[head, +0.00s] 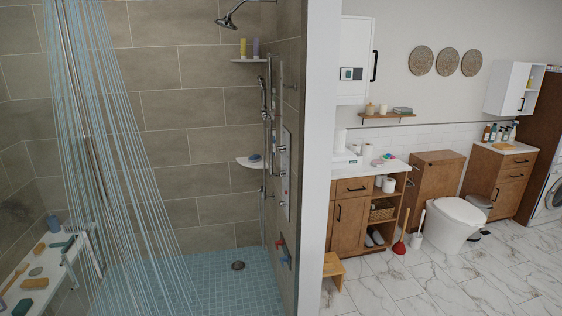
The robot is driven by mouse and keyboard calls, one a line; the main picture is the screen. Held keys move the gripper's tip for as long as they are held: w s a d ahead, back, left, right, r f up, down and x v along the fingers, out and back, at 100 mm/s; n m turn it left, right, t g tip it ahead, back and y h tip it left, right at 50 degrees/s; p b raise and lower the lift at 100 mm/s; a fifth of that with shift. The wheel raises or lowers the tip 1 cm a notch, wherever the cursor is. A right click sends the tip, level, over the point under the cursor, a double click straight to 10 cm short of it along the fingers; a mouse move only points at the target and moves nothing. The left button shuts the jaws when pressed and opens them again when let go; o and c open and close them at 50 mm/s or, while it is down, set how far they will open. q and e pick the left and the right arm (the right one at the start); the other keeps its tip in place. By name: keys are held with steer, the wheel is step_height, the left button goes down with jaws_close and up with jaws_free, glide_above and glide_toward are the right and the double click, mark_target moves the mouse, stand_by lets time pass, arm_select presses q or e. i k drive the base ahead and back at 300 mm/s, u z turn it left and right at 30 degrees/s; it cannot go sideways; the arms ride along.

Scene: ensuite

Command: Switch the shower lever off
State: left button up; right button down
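The shower stall is on the left. Blue-white streams of water (125,180) fall at its left side onto the blue tiled floor. A dark shower head (229,22) sticks out from the right wall near the top. A grey shower panel (284,175) with small fittings is on the right wall. Below it are a red handle (280,244) and a blue handle (284,258); I cannot tell which is the shower lever, nor its exact position. Neither of my grippers is in view.
A white bench (60,255) with several bath items stands at the left. A white wall end (322,130) separates the stall from the room. A wooden stool (333,269) is beside it; marble floor (430,285) lies open at the front right.

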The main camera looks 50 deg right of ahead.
mark_target(282, 149)
steer(key=z, duration=0.6)
steer(key=i, duration=0.5)
steer(key=z, duration=0.75)
steer(key=i, duration=1.25)
steer(key=u, duration=0.7)
